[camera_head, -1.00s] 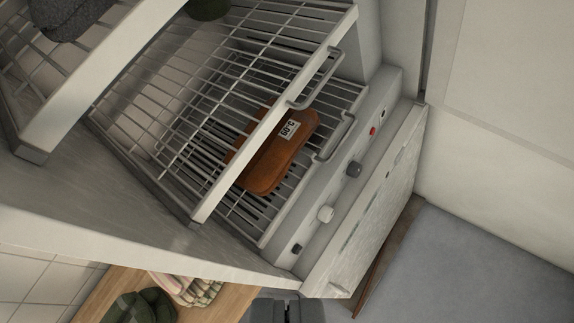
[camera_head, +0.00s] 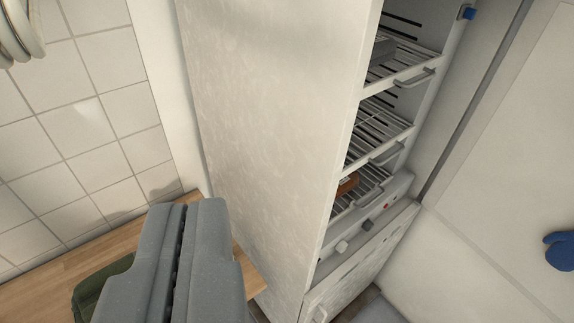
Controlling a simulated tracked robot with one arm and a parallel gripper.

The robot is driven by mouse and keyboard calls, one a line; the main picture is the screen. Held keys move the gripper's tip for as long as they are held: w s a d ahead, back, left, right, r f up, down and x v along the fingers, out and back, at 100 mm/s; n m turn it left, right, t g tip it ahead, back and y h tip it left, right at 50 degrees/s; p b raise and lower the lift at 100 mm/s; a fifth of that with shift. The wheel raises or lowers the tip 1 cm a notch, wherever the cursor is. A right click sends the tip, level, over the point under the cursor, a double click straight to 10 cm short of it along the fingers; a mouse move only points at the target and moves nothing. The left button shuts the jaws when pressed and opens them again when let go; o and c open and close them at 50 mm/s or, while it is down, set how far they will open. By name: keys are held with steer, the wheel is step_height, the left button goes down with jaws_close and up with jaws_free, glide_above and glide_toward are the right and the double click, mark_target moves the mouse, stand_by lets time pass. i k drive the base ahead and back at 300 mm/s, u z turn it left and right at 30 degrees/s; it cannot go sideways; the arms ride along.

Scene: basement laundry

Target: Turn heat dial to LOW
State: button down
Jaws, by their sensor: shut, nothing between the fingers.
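The control panel (camera_head: 358,235) runs below the lowest rack of a tall pale cabinet, right of centre. It carries a white knob (camera_head: 342,247), a dark knob (camera_head: 367,225) and a small red spot (camera_head: 386,206). Their markings are too small to read, so I cannot tell which is the heat dial or where it points. My grey gripper (camera_head: 184,212) is large at the lower left, its fingers together and empty. In the picture it lies left of the panel, apart from both knobs, with the cabinet's side wall (camera_head: 270,130) between.
Wire racks (camera_head: 375,128) with bar handles stand above the panel. An orange-brown item (camera_head: 347,184) shows partly on the lowest rack. A wooden counter (camera_head: 50,280) with a dark green thing (camera_head: 95,285) is at lower left. A blue object (camera_head: 560,250) is at the right edge.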

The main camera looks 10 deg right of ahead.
mark_target(343, 246)
steer(key=u, duration=1.55)
steer(key=k, duration=1.1)
steer(key=z, duration=1.3)
steer(key=i, duration=1.05)
